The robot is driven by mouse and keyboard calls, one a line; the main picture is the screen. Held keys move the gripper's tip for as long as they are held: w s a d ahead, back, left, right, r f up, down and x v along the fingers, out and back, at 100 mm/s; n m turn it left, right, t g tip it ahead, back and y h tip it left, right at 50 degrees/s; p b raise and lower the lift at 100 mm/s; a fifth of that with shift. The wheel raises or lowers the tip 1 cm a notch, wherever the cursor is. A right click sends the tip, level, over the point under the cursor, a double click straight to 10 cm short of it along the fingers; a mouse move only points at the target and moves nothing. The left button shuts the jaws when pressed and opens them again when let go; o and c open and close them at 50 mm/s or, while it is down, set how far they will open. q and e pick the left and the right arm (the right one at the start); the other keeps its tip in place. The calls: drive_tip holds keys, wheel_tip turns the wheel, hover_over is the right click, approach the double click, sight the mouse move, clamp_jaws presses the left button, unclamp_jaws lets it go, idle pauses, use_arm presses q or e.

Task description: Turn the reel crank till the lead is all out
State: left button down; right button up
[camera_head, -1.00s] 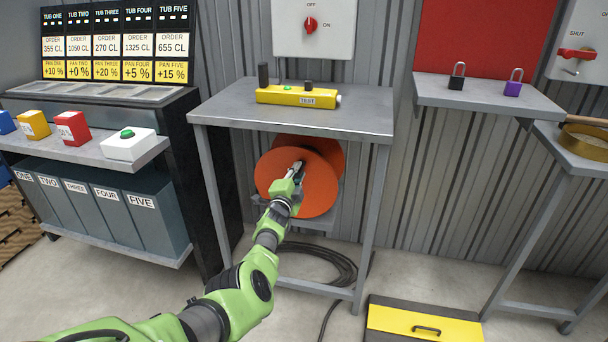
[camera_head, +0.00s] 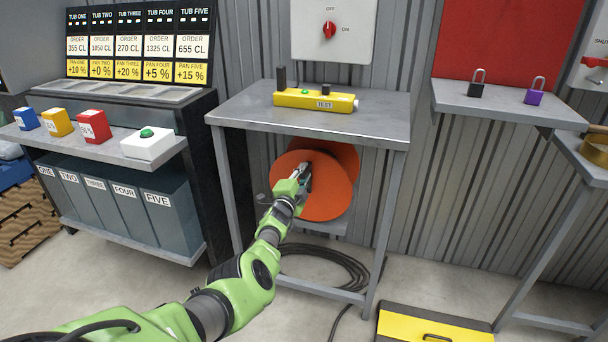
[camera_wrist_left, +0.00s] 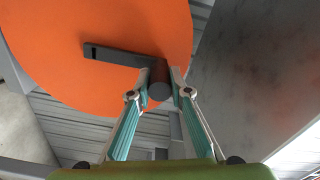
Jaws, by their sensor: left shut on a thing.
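The orange reel (camera_head: 328,195) sits under the grey table in the head view. Its face fills the upper left of the left wrist view (camera_wrist_left: 90,30). A dark crank arm (camera_wrist_left: 112,55) runs across the face to a dark round handle (camera_wrist_left: 160,88). My left gripper (camera_head: 304,172) is at the reel's face, and in the left wrist view its fingers (camera_wrist_left: 161,84) are shut on the handle, one on each side. The black lead (camera_head: 345,268) lies in loose coils on the floor below the reel. How much lead is on the reel is hidden. My right gripper is not in view.
The grey table (camera_head: 370,130) stands over the reel, its legs on either side. A yellow tester (camera_head: 300,98) lies on top. A shelf with coloured boxes (camera_head: 92,126) is at left. A yellow-topped box (camera_head: 430,328) is on the floor at lower right.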

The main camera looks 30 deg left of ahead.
use_arm(q)
drive_tip(key=c, duration=1.8)
unclamp_jaws()
drive_tip(key=shift+a+r, duration=0.3)
drive_tip(key=shift+c, duration=0.2)
drive_tip(key=shift+s+d+f, duration=0.1)
drive_tip(key=shift+f, duration=0.1)
drive_tip(key=shift+s+a+f, duration=0.15)
drive_tip(key=shift+s+f, duration=0.05)
drive_tip(key=shift+s, duration=0.2)
drive_tip(key=shift+s+a+f, duration=0.1)
drive_tip(key=shift+s+f, duration=0.1)
drive_tip(key=shift+s, duration=0.2)
drive_tip(key=shift+s+d+r, duration=0.2)
drive_tip(key=shift+s+d, duration=0.15)
drive_tip(key=shift+s, duration=0.1)
drive_tip(key=v, duration=0.9)
drive_tip(key=shift+s+d+r, duration=0.2)
drive_tip(key=shift+d+r, duration=0.05)
drive_tip(key=shift+d, duration=0.05)
